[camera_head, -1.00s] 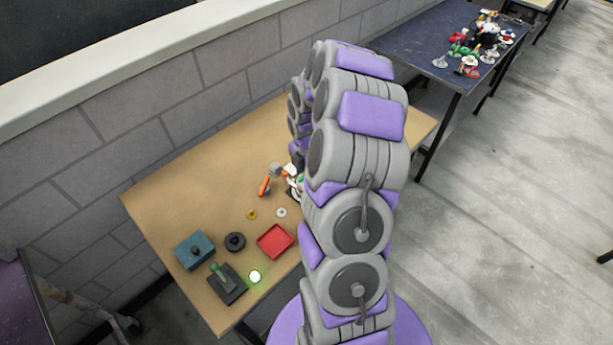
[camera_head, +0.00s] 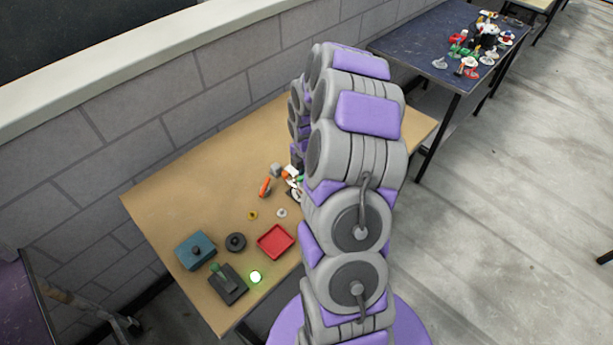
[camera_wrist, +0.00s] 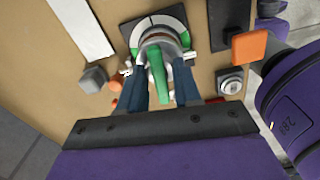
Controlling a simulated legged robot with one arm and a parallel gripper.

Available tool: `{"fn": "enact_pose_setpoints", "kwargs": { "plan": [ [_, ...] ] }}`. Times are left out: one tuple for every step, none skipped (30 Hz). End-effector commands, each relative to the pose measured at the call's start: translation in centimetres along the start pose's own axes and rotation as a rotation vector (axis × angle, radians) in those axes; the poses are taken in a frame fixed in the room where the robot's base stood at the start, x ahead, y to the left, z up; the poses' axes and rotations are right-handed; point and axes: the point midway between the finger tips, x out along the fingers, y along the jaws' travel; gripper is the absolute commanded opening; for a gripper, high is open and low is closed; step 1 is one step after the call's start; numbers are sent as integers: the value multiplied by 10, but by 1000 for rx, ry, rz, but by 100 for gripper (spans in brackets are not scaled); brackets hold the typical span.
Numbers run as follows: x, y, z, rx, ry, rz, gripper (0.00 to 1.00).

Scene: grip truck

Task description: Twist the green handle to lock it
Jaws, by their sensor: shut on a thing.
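The green handle (camera_wrist: 157,73) shows in the wrist view on a round metal fitting, over a dial plate (camera_wrist: 150,22) with white, dark and green parts. My gripper (camera_wrist: 160,72) has its two dark blue fingers on either side of the handle and is shut on it. The handle points down toward the gripper's palm in that view. In the head view my arm hides most of this fitting and the gripper; only small white and green parts (camera_head: 292,175) show beside the arm.
In the wrist view a grey block (camera_wrist: 93,78) is left of the handle and an orange block (camera_wrist: 248,46) right. In the head view a red tray (camera_head: 275,241), a teal box (camera_head: 195,250) and a dark lever base (camera_head: 229,287) stand on the wooden table.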

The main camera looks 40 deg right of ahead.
Motion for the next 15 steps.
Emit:
{"fn": "enact_pose_setpoints", "kwargs": {
  "plan": [
    [-1, 0, 0, 36, 0, -1, 6],
    [-1, 0, 0, 54, 0, -1, 6],
    [0, 0, 0, 71, 0, 0, 6],
    [0, 0, 0, 86, 0, 0, 6],
    [0, 0, 0, 104, 0, 0, 6],
    [-1, 0, 0, 137, 0, 0, 6],
    [-1, 0, 0, 165, 0, 0, 6],
    [-1, 0, 0, 192, 0, 0, 6],
    [-1, 0, 0, 226, 0, 0, 6],
    [-1, 0, 0, 247, 1, 1, 6],
    [-1, 0, 1, 263, 1, 1, 6],
    [0, 0, 1, 282, 0, 1, 6],
    [-1, 0, 1, 300, 0, 2, 6],
    [-1, 0, 1, 321, 0, 1, 6],
    [-1, 0, 1, 357, 0, 2, 6]
  ]
}}
